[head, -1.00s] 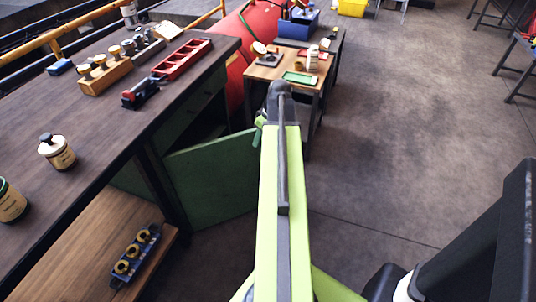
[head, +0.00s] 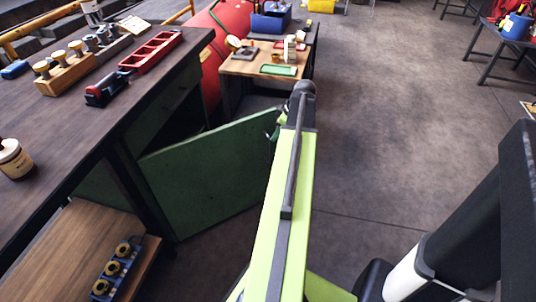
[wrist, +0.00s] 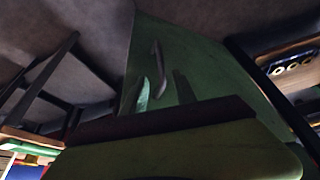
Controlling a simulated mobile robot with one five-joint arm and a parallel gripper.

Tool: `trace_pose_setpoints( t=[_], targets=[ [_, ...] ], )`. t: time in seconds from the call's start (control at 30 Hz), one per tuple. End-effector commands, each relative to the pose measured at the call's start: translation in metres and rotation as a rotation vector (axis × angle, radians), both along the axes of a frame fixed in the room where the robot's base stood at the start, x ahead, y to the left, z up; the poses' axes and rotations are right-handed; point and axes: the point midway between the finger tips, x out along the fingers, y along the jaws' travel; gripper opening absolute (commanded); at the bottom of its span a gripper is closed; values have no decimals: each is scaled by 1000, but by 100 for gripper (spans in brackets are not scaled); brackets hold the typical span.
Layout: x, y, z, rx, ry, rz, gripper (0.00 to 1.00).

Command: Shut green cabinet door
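The green cabinet door (head: 205,170) stands swung open from the cabinet under the long workbench. In the wrist view, the door (wrist: 205,55) fills the middle, with a slim dark handle (wrist: 157,65) on its face. My gripper (head: 277,122) is at the door's free edge in the head view, mostly hidden by my arm. In the wrist view, my gripper (wrist: 163,86) shows two fingertips apart, one light green and one dark, on either side of the handle's lower end. I cannot tell whether they touch it.
The dark workbench (head: 60,120) carries a red tray (head: 150,52), a wooden block with jars and a pot. A low wooden shelf (head: 60,240) holds a blue rack (head: 115,272). A small table (head: 262,68) stands beyond the door.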

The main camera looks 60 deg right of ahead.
Motion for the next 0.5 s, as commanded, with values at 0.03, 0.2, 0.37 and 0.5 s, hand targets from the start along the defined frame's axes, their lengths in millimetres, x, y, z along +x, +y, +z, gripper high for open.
trace_pose_setpoints(
  t=[0.03, 0.2, 0.37, 0.5],
  targets=[
    [5, 0, -22, -1, 0, 2, 34],
    [20, 3, -56, -1, 0, 2, 34],
    [33, 5, -87, 0, 0, 2, 34],
    [40, 6, -100, 1, 0, 1, 34]
  ],
)
